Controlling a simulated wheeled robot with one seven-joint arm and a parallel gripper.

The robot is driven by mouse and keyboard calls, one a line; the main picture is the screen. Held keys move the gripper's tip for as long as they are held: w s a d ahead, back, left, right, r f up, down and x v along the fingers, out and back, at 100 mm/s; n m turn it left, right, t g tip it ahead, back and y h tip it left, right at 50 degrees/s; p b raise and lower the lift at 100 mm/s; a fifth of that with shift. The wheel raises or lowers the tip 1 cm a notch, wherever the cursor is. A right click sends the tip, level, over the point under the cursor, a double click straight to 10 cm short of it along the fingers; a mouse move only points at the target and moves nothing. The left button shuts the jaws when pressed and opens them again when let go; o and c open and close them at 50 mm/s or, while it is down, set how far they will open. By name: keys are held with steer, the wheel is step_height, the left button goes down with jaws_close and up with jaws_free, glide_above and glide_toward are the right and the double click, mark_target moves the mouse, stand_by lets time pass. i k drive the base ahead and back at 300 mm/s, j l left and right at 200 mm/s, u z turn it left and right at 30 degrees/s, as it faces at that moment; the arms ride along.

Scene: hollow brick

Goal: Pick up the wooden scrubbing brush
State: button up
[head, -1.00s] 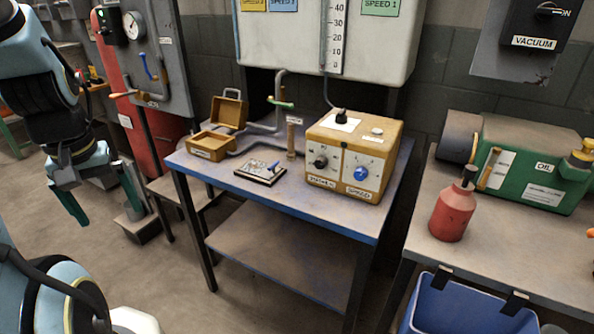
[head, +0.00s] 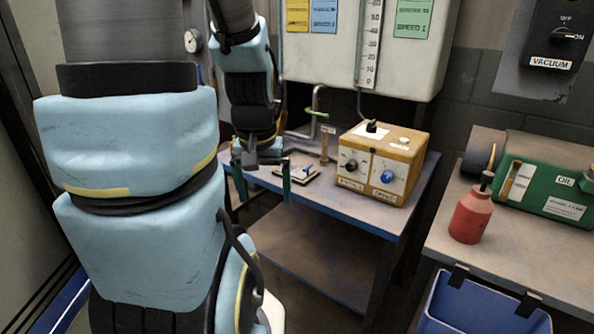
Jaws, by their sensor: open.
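I cannot clearly make out a wooden scrubbing brush. A thin upright wooden piece (head: 325,144) stands at the back of the blue-edged table (head: 350,223), left of the control box; I cannot tell if it is the brush. My arm hides the table's left back part.
A yellow control box (head: 408,152) with knobs stands on the table's right part. A bent grey pipe (head: 316,102) rises behind. A red bottle (head: 469,216) and a green oil tank (head: 542,180) stand on the right-hand bench (head: 490,267). A blue bin (head: 470,310) hangs below.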

mark_target(324, 161)
steer(key=i+j+u, duration=0.1)
steer(key=i, duration=0.45)
steer(key=i+j+u, duration=0.15)
steer(key=i, duration=0.45)
